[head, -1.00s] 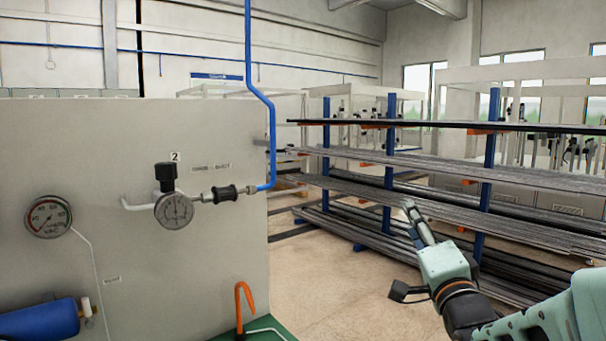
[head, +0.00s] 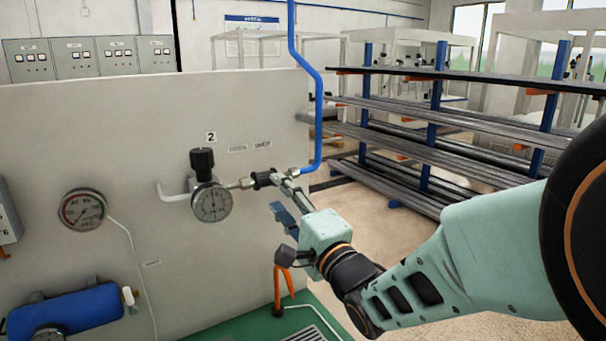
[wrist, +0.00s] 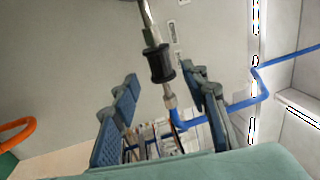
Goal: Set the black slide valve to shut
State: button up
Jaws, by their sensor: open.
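The black slide valve (head: 263,180) is a ribbed black sleeve on a thin metal pipe, between the round gauge and the blue pipe on the grey panel. It also shows in the wrist view (wrist: 161,62). My gripper (head: 281,199) is at the valve's right end in the head view and partly overlaps it. In the wrist view my gripper (wrist: 163,88) is open, its two blue-grey fingers on either side of the pipe line. The sleeve lies just beyond and between the fingertips. I cannot tell whether either finger touches it.
A gauge with a black knob (head: 211,202) stands just left of the valve. The blue pipe (head: 317,120) rises on the right. An orange hook-shaped handle (head: 279,285) stands below. A rack of long bars (head: 433,130) is behind on the right.

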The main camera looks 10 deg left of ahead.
aim_at(269, 183)
jog(key=p+x, duration=0.1)
jog(key=x, duration=0.6)
jog(key=shift+w+a, duration=0.2)
jog(key=shift+c, duration=0.3)
grip_shut()
